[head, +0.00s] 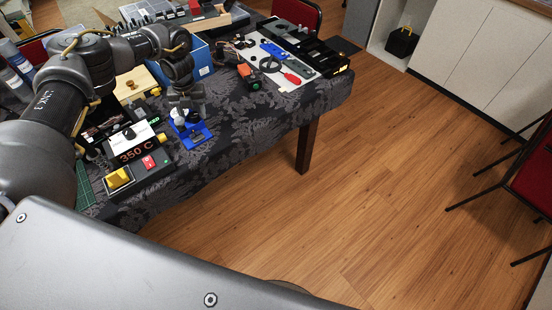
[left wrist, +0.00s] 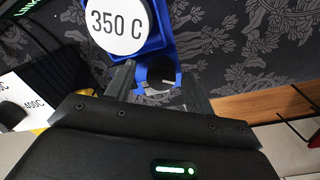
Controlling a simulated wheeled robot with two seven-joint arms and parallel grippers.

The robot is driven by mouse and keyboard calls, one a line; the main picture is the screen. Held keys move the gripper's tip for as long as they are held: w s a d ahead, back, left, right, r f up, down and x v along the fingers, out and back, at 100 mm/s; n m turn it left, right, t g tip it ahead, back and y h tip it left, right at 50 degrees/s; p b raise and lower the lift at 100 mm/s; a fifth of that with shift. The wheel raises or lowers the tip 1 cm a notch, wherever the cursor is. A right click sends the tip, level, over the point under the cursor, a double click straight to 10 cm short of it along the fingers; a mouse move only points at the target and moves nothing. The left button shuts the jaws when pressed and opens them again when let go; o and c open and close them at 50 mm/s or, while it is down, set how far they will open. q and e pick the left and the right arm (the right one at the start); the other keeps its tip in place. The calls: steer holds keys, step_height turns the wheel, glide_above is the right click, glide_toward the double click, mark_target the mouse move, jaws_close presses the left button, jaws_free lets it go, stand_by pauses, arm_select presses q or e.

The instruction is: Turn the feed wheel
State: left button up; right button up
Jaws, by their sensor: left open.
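My left gripper (head: 187,108) is above the blue stand (head: 194,136) with white round parts, near the table's front edge. A black spoked wheel (head: 270,64) lies on a white panel further back. No label shows which part is the feed wheel. My right gripper is not in view.
Left of the stand is a control box (head: 133,153) reading 350 C, with a yellow part and a red switch. A blue bin (head: 200,60) is behind my left arm. Wooden floor is open at right.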

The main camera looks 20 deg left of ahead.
mark_target(194, 114)
arm_select(q)
steer(key=n, duration=0.4)
steer(key=shift+r+n+p, duration=0.1)
steer(key=shift+n+p, duration=0.2)
steer(key=shift+n, duration=0.1)
steer(key=n, duration=0.4)
steer(key=shift+w, duration=0.1)
steer(key=n, duration=0.7)
steer(key=shift+h, duration=0.3)
steer(key=shift+r+n, duration=0.2)
steer(key=shift+n, duration=0.5)
step_height(194, 114, up, 10)
steer(key=b, duration=0.2)
steer(key=d+f+m, duration=0.1)
steer(key=d+f, duration=0.3)
steer(key=w+d+f+m+h, duration=0.1)
steer(key=d+f, duration=0.3)
steer(key=d, duration=0.1)
steer(key=d+f+m+p, duration=0.1)
steer(key=d+f, duration=0.3)
steer(key=shift+w+d+m+t+h, duration=0.2)
steer(key=shift+d+m+t+h, duration=0.1)
steer(key=shift+t+h, duration=0.1)
steer(key=s+d+f+n+t+h+p, duration=0.1)
steer(key=s+d+f+h, duration=0.2)
steer(key=d+f, duration=0.9)
steer(key=shift+d+f+t+h+p, duration=0.35)
steer(key=shift+d+h, duration=0.25)
steer(key=shift+d, duration=1.75)
